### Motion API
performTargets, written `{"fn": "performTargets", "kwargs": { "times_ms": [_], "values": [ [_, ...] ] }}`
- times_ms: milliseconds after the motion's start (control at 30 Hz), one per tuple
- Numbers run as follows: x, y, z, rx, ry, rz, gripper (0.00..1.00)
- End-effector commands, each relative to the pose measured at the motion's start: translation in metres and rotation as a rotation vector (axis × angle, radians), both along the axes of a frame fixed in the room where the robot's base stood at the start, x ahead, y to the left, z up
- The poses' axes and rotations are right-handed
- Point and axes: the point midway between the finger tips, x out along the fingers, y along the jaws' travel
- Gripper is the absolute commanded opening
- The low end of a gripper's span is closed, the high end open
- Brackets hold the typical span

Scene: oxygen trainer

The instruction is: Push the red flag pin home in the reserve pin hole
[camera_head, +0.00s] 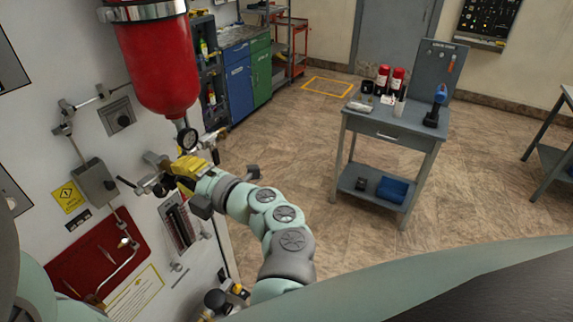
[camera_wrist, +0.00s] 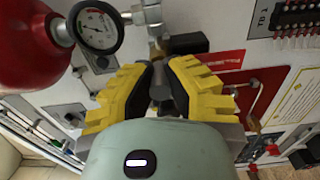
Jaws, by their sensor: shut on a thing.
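My gripper (camera_head: 172,172) has yellow fingers and is at the white panel, just below the red cylinder. In the wrist view my gripper (camera_wrist: 161,75) is closed around a narrow grey metal part (camera_wrist: 158,92), mostly hidden between the fingers. I cannot tell what this part belongs to. I cannot identify the red flag pin for certain. Two small red pieces, one of them a red tab (camera_wrist: 272,150), show at lower right in the wrist view. The reserve pin hole is not identifiable in either view.
The red cylinder (camera_head: 155,62) and a round gauge (camera_wrist: 97,27) are close to my gripper. Levers and a grey box (camera_head: 95,183) stick out of the white panel (camera_head: 40,125). A grey table (camera_head: 388,127) stands to the right, with open floor before it.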

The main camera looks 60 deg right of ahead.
Motion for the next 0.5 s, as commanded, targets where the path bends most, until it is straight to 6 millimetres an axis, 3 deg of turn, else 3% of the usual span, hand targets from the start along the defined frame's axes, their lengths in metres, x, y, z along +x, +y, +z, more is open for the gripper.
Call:
{"fn": "performTargets", "kwargs": {
  "times_ms": [167, 200, 500],
  "values": [
    [0.0042, 0.0011, -0.0007, 0.000, 0.001, 0.003, 0.00],
    [0.0040, 0.0009, -0.0005, 0.000, 0.001, 0.002, 0.15],
    [0.0036, 0.0008, -0.0002, 0.000, 0.000, 0.002, 0.42]
  ]
}}
